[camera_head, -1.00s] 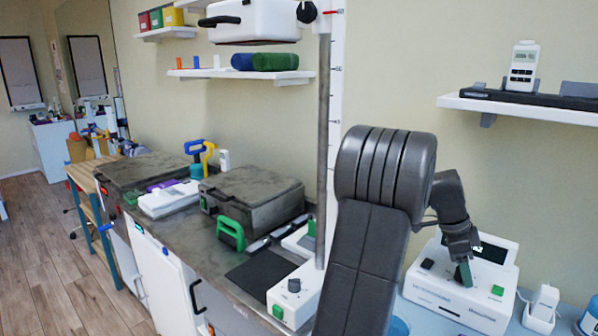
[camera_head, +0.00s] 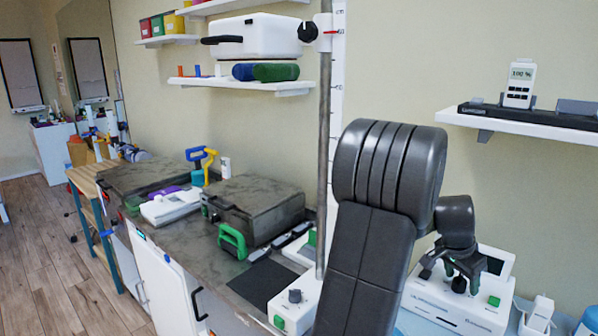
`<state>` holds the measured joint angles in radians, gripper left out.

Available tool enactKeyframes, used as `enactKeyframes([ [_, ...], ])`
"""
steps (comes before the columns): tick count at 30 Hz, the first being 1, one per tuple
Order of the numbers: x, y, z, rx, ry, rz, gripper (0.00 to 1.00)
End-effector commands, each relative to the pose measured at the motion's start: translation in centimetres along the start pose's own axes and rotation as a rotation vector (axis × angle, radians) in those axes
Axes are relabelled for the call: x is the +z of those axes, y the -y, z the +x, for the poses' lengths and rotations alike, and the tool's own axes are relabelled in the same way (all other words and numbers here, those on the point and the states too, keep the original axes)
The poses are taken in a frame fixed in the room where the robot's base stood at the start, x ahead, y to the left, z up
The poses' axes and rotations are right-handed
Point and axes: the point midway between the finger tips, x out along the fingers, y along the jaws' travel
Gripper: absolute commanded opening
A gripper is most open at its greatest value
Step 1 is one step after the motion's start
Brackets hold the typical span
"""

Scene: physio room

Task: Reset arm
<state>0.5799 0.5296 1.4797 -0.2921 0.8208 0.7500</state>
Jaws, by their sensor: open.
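My gripper (camera_head: 459,287) hangs at the right with its fingers pointing down, in front of a white device (camera_head: 460,308) with a dark knob and a green button. The fingers are spread and I see nothing held between them. A small green part (camera_head: 449,269) shows beside the fingers; I cannot tell whether it belongs to the device. My dark arm is bent, with its large upper link rising in front of the wall and its wrist turned down. Whether the fingertips touch the device cannot be told.
A metal pole (camera_head: 324,150) stands left of my arm. A wall shelf (camera_head: 520,124) at right holds a handheld meter (camera_head: 519,85). The counter at left bears dark cases (camera_head: 250,205) and a green-handled item (camera_head: 232,241). Wooden floor (camera_head: 40,270) at far left is clear.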

Motion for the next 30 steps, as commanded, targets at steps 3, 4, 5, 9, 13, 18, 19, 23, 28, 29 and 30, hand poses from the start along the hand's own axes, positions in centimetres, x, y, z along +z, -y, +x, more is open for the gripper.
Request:
enactKeyframes([
  [3, -0.08, -0.06, -0.23, -0.027, 0.002, -0.065, 0.56],
  [4, -0.09, -0.06, -0.23, -0.034, 0.001, -0.082, 0.56],
  [5, -0.10, -0.07, -0.21, -0.040, 0.001, -0.099, 0.56],
  [9, -0.11, -0.08, -0.21, -0.072, 0.000, -0.172, 0.56],
  [13, -0.09, -0.04, -0.19, -0.099, 0.001, -0.238, 0.56],
  [18, -0.09, -0.06, -0.16, -0.133, 0.001, -0.321, 0.56],
  [19, -0.10, -0.07, -0.16, -0.139, 0.001, -0.335, 0.56],
  [23, -0.09, -0.06, -0.11, -0.164, 0.001, -0.397, 0.56],
  [28, -0.06, -0.05, -0.05, -0.196, 0.001, -0.474, 0.56],
  [29, -0.06, -0.06, -0.05, -0.202, 0.001, -0.488, 0.56],
  [30, -0.06, -0.06, -0.05, -0.210, 0.001, -0.506, 0.56],
])
